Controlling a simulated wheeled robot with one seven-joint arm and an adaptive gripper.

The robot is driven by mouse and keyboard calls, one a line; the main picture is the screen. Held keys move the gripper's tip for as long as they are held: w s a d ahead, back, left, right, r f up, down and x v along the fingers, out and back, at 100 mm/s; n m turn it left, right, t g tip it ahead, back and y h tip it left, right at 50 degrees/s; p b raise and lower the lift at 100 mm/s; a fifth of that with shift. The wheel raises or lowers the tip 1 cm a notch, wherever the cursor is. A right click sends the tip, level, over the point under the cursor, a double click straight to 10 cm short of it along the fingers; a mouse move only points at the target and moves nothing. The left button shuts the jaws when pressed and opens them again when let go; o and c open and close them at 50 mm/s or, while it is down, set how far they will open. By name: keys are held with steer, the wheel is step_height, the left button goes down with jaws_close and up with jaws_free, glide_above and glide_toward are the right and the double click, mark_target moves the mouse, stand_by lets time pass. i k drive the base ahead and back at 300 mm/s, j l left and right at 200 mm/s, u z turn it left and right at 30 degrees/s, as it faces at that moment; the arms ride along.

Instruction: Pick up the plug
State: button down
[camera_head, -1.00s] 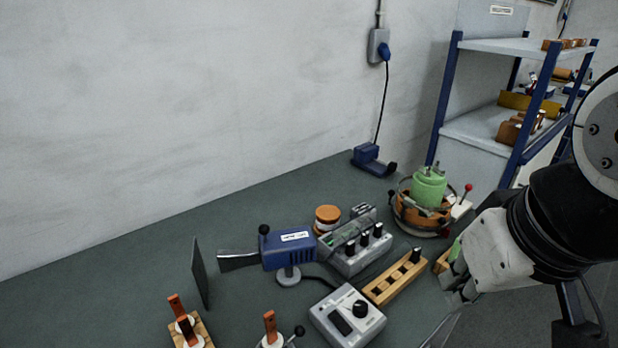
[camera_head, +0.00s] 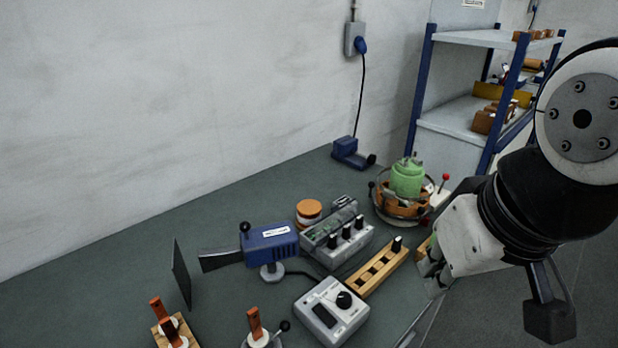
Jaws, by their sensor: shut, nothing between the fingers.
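A small black-topped plug (camera_head: 397,243) stands upright at the far right end of a wooden rack (camera_head: 368,277) with several holes. A blue round plug (camera_head: 361,45) with a dark cable sits in the grey wall socket (camera_head: 350,37). I cannot tell from the view alone which plug the task names. My gripper (camera_head: 428,276) is shut and empty, just right of the rack and near the bench's right edge. It is apart from both plugs. Its fingertips are small and partly hidden by its own body.
A grey meter box (camera_head: 331,312) and a grey box with black knobs (camera_head: 338,238) flank the rack. A blue tool (camera_head: 268,245) is on a stand to the left. A green-topped coil device (camera_head: 405,185) stands behind my gripper. Blue-framed shelves (camera_head: 421,90) are at the back right.

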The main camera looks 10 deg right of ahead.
mark_target(332, 239)
steer(key=k+u, duration=0.1)
steer(key=i+l+u, duration=0.1)
steer(key=l, duration=0.25)
steer(key=i+l+u, duration=0.1)
steer(key=l, duration=0.25)
steer(key=i+l+u, duration=0.1)
steer(key=l, duration=0.25)
steer(key=i+l+u, duration=0.1)
steer(key=l, duration=0.3)
steer(key=i+l, duration=0.2)
steer(key=l, duration=0.15)
steer(key=u, duration=0.05)
